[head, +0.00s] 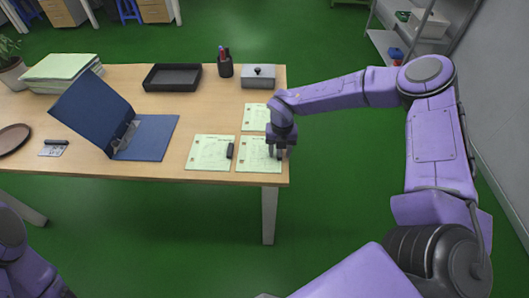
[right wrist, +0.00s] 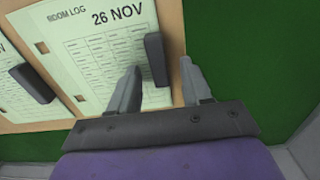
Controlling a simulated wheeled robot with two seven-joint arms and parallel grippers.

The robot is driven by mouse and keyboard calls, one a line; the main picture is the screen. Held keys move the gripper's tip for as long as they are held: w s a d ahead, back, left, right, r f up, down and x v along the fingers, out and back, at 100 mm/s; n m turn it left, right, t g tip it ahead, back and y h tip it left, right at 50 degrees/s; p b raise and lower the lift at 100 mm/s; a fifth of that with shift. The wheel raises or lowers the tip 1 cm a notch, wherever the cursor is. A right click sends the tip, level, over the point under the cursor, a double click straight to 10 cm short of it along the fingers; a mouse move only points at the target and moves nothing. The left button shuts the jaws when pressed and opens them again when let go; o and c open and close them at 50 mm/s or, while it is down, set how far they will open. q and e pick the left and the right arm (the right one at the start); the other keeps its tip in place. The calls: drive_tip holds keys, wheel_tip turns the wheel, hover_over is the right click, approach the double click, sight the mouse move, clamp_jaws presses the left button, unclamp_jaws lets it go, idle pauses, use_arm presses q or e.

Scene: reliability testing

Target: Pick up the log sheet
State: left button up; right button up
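A pale green log sheet (head: 257,157) lies flat near the table's front right corner. In the right wrist view the sheet (right wrist: 92,50) reads "26 NOV", and a small dark block (right wrist: 156,60) lies at its right edge. My right gripper (head: 279,155) is over the sheet's right side and hides part of it. In the right wrist view the gripper (right wrist: 160,68) is open, its fingers apart at the sheet's edge with the dark block in front of the gap. Nothing is seen held. My left gripper is out of view.
A second sheet (head: 208,153) with a dark block (head: 229,150) lies to the left, and a third sheet (head: 254,117) lies behind. A blue binder (head: 150,137) stands open further left. A black tray (head: 172,77), pen cup (head: 225,67) and grey box (head: 258,77) are behind.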

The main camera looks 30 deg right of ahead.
clamp_jaws()
drive_tip(key=shift+r, duration=0.1)
